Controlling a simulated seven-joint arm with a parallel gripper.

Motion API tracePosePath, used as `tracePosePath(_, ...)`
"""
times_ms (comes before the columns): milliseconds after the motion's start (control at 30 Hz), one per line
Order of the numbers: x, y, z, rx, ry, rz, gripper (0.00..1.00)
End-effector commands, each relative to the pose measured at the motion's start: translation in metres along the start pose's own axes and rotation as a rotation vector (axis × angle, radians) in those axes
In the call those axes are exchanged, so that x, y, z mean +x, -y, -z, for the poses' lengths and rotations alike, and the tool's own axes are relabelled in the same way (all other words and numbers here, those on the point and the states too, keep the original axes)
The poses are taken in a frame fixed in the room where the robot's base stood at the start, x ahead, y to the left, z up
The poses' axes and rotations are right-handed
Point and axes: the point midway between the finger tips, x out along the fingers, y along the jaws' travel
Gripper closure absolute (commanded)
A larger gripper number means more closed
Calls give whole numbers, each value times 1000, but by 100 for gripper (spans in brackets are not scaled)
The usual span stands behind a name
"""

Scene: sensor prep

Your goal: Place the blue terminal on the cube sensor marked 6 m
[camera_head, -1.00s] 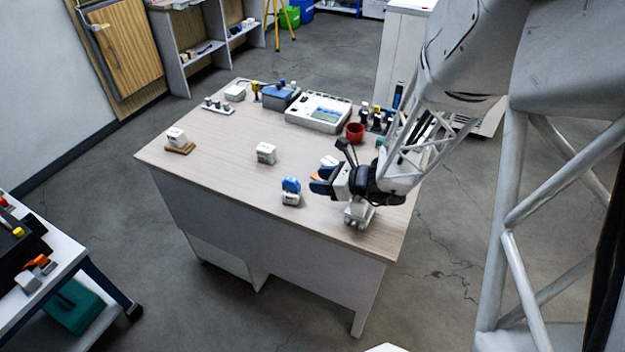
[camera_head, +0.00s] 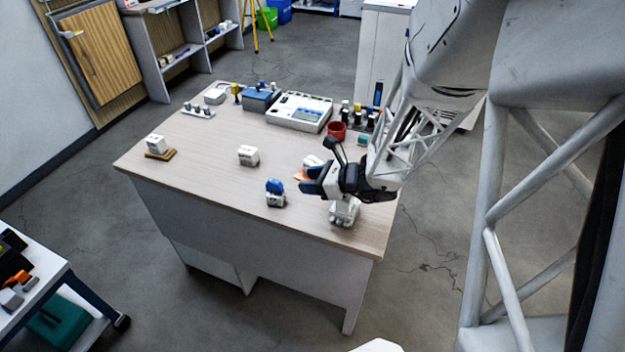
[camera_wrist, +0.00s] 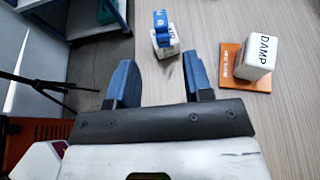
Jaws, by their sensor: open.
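The blue terminal (camera_head: 275,186) sits on top of a small white cube (camera_head: 276,200) near the table's front edge. In the wrist view the blue terminal (camera_wrist: 160,19) and its white cube (camera_wrist: 165,45) are ahead of the fingers, at the top. My gripper (camera_head: 309,180) is just right of the terminal in the head view, apart from it. In the wrist view my gripper (camera_wrist: 160,76) is open, with nothing between its blue fingertips. Other white cubes stand at the table's middle (camera_head: 248,155) and left (camera_head: 155,143). I cannot read a 6 m mark on any cube.
A white block marked DAMP (camera_wrist: 256,56) stands on an orange base (camera_wrist: 232,66), right of the fingers. A grey-white instrument (camera_head: 299,112), a blue box (camera_head: 261,99) and a red cup (camera_head: 337,130) stand at the back. The table's (camera_head: 205,170) left-middle is clear.

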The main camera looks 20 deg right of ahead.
Motion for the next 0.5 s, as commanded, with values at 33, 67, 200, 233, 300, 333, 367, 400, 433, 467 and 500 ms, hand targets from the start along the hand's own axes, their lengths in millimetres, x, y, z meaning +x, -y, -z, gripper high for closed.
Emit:
tracePosePath(33, 0, -1, -1, -4, -1, -2, 54)
tracePosePath(67, 0, -1, -2, -9, -2, -5, 54)
tracePosePath(200, 0, -10, -10, -60, -16, -38, 54)
tracePosePath(233, 0, -13, -13, -79, -21, -51, 54)
tracePosePath(300, -1, -22, -22, -139, -37, -87, 54)
tracePosePath(333, -2, -28, -26, -172, -46, -108, 54)
tracePosePath(367, -2, -34, -31, -208, -56, -132, 54)
tracePosePath(400, -4, -42, -38, -265, -71, -164, 54)
tracePosePath(433, -6, -49, -43, -310, -83, -191, 54)
tracePosePath(467, -7, -57, -49, -357, -96, -220, 54)
tracePosePath(500, -10, -67, -55, -426, -114, -260, 54)
